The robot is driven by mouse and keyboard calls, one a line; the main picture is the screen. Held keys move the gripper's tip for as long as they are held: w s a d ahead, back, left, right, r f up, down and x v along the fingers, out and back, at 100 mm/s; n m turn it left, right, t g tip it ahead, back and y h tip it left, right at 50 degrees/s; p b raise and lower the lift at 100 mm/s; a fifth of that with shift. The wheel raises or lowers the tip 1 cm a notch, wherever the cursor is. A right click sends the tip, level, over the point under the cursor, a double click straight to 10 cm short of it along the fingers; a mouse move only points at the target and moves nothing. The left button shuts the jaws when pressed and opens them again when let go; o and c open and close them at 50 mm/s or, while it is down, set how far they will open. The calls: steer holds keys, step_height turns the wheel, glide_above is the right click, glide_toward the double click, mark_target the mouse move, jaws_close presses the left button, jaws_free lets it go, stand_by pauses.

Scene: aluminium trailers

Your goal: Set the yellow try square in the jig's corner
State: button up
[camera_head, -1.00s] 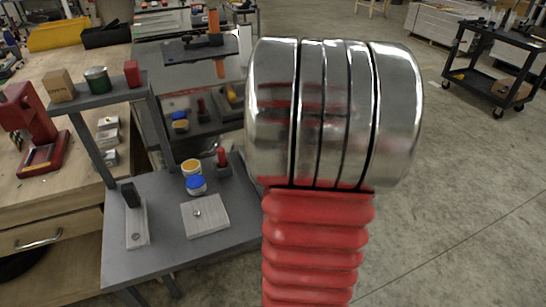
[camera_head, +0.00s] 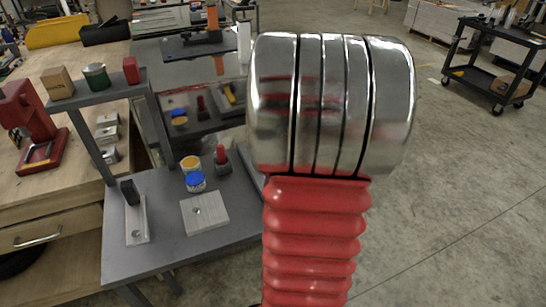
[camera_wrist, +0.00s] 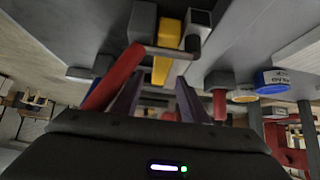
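A yellow piece (camera_wrist: 162,62), probably the try square, shows in the wrist view between grey blocks beyond my fingertips. A dark bar crosses in front of it, and its full shape is hidden. In the head view a small yellow strip (camera_head: 230,93), perhaps the same piece, shows beside my arm. My gripper (camera_wrist: 156,97) has its two dark fingers apart, with nothing clearly held between them. It is hidden behind my arm in the head view. A grey block (camera_wrist: 198,27) stands beside the yellow piece; I cannot tell whether it belongs to the jig.
A grey stand (camera_head: 165,255) carries a yellow-lidded jar (camera_head: 191,163), a blue-lidded jar (camera_head: 196,182), a red-handled item (camera_head: 222,157) and a pale plate (camera_head: 205,213). Its raised shelf (camera_head: 110,95) holds a box, can and red block. Floor on the right is open before a black cart (camera_head: 490,75).

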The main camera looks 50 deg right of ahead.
steer(key=shift+r, duration=0.1)
steer(key=shift+s+r, duration=0.1)
steer(key=shift+r, duration=0.6)
steer(key=v, duration=1.1)
steer(key=shift+s+a+r, duration=0.15)
steer(key=shift+s+r, duration=0.05)
steer(key=shift+w, duration=0.1)
